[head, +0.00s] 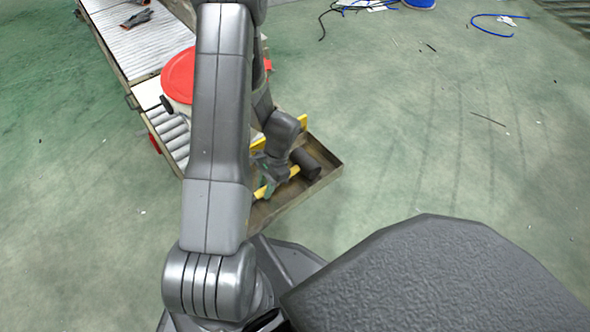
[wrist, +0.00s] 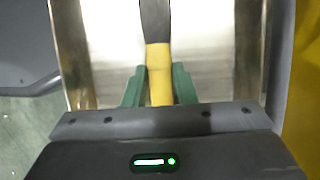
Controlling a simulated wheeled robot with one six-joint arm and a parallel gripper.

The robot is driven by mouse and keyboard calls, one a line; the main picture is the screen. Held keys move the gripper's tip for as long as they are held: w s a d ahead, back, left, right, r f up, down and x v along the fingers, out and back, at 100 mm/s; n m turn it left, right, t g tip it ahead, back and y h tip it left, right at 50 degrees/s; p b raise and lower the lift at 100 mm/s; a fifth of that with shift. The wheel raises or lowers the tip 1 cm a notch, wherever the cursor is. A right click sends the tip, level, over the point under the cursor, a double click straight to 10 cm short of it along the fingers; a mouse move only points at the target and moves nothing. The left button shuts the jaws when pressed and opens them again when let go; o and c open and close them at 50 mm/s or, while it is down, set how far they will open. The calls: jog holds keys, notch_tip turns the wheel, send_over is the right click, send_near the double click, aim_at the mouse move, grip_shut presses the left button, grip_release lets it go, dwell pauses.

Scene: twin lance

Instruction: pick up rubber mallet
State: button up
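The rubber mallet (head: 306,163) has a black head and a yellow handle, and is at the tray at the near end of the roller conveyor in the head view. In the wrist view its yellow handle (wrist: 159,75) runs up the middle into a dark section, and the head is out of frame. My gripper (wrist: 159,86) has green fingers on both sides of the handle, apparently touching it. In the head view my gripper (head: 266,180) is at the handle, partly hidden by my arm. I cannot tell whether the mallet is clear of the tray floor.
The metal tray (head: 327,168) has raised walls close around the mallet. A yellow bar (head: 302,122) stands along its far side. A red round object (head: 178,75) sits on the conveyor (head: 130,45) behind. The green floor to the right is mostly open, with cables at the far right.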

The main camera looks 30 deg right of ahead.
grip_shut()
jog(key=shift+r, duration=0.1)
